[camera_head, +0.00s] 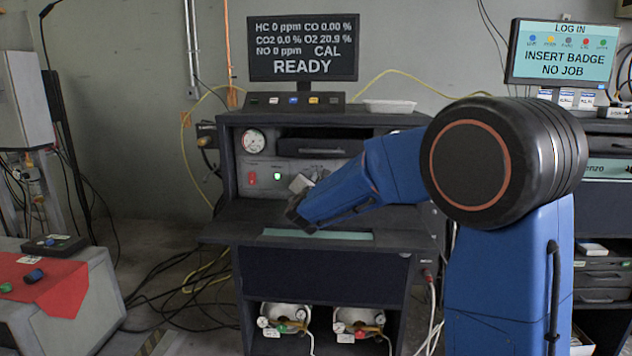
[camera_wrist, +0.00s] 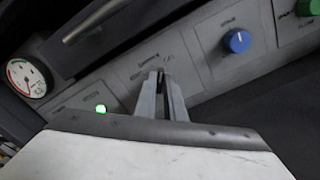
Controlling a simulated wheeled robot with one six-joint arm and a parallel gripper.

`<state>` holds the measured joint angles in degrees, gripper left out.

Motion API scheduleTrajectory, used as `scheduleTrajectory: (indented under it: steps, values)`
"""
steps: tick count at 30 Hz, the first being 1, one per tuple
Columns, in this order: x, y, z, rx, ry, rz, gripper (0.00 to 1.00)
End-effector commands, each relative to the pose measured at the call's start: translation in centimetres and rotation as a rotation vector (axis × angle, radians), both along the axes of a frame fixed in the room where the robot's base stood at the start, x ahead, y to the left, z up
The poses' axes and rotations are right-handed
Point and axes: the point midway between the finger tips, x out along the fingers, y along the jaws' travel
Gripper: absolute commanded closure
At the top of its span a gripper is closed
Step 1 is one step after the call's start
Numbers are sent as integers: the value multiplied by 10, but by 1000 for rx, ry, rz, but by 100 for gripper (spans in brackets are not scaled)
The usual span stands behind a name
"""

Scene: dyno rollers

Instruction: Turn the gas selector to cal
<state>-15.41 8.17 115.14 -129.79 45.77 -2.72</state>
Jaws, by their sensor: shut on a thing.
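The gas selector sits on the grey front panel (camera_head: 262,170) of the dark bench. My gripper (camera_head: 302,184) reaches this panel from the right. In the wrist view my gripper's two fingers (camera_wrist: 161,90) are close together against the panel, below small printed labels, shut on the selector. The fingers hide the selector itself, so its pointer direction cannot be seen. One label to the upper right of the fingers looks like CAL, but the print is small. The black monitor (camera_head: 303,48) above reads gas values, CAL and READY.
A pressure gauge (camera_head: 253,141), a red switch (camera_head: 252,179) and a lit green lamp (camera_wrist: 101,108) are left of the fingers. A blue knob (camera_wrist: 237,41) and a green knob (camera_wrist: 308,7) are right. A drawer handle (camera_wrist: 95,22) is above. A shelf (camera_head: 235,228) juts out below.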

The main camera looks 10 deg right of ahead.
Motion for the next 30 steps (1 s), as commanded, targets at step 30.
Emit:
scheduleTrajectory:
  steps: [30]
  values:
    - [-1, -1, -2, 227, -73, -1, 88]
